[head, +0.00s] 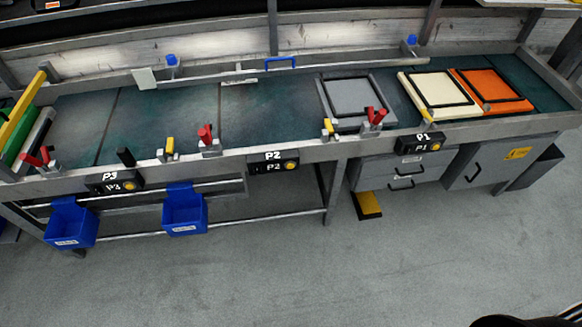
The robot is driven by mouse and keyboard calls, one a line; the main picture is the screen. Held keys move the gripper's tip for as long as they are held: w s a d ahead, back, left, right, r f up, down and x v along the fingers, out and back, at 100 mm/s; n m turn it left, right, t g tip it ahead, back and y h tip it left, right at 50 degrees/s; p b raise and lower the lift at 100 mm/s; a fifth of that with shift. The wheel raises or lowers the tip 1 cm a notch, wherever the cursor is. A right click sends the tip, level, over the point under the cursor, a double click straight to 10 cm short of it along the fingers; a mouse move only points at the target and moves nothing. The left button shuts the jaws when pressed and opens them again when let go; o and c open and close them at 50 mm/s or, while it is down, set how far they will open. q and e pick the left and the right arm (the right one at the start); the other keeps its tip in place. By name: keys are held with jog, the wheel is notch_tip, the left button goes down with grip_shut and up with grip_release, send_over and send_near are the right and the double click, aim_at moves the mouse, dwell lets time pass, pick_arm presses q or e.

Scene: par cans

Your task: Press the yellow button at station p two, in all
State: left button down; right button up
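The P2 station box (273,162) is a black box on the front edge of the workbench, near the middle of the head view. Its yellow button (291,165) is on the right side of the box face, beside the P2 label. Nothing touches or covers it. Similar boxes marked P3 (115,183) and P1 (420,143) sit to its left and right, each with a yellow button.
The long bench holds a grey tray (325,98), a cream panel (416,91) and an orange panel (521,92). Red-handled clamps stand along its front edge. Blue bins (184,214) hang below. The grey floor (300,280) in front is clear.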

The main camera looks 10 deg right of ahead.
grip_shut()
dwell(1.3)
